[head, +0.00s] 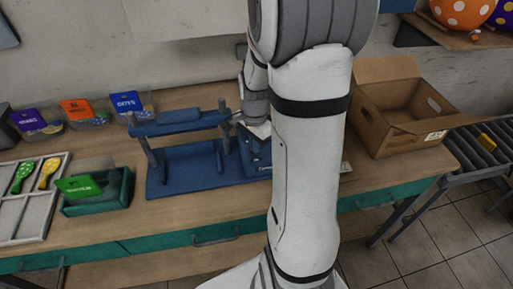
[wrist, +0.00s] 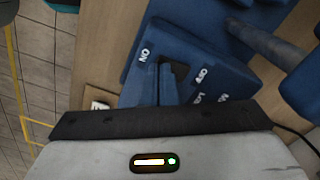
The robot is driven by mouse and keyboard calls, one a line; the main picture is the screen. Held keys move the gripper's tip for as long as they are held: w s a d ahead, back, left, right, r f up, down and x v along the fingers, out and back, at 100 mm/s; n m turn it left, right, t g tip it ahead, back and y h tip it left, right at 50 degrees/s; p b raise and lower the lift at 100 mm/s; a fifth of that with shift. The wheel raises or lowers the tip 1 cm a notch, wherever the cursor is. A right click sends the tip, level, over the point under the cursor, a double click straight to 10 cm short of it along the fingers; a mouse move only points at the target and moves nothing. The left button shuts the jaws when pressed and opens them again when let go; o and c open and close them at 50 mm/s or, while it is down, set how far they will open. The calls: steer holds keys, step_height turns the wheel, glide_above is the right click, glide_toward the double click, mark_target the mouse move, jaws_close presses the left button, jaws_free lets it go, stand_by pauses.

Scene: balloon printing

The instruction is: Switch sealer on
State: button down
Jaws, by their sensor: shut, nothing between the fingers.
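The blue sealer (head: 190,172) stands on the wooden table in the head view, with its raised bar on posts. Its control box shows in the wrist view (wrist: 212,77), with white ON and OFF labels on its top. A dark switch (wrist: 181,70) lies between the labels and is partly hidden by my fingers. My gripper (wrist: 163,70) is shut and empty, its fingertips at the switch near the ON label. I cannot tell whether they touch it or which way it is set. In the head view my arm hides the fingers and part of the control box.
An open cardboard box (head: 392,105) stands right of my arm, by a roller conveyor (head: 480,147). Left are a white tray (head: 28,215), a green bin (head: 98,203) and several labelled bins behind. A post of the sealer (wrist: 262,42) rises near my gripper.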

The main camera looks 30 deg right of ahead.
steer(key=shift+f, duration=0.35)
steer(key=shift+r, duration=0.1)
steer(key=shift+r+p, duration=2.3)
steer(key=shift+r, duration=1.25)
steer(key=shift+f, duration=0.1)
steer(key=s+a+r+n+t+b, duration=0.2)
steer(key=s+a+r+n, duration=0.8)
steer(key=n, duration=0.5)
steer(key=s+a+t, duration=0.1)
steer(key=s, duration=0.1)
steer(key=shift+s+a+r, duration=0.25)
steer(key=shift+s+r, duration=0.1)
steer(key=shift+r, duration=0.05)
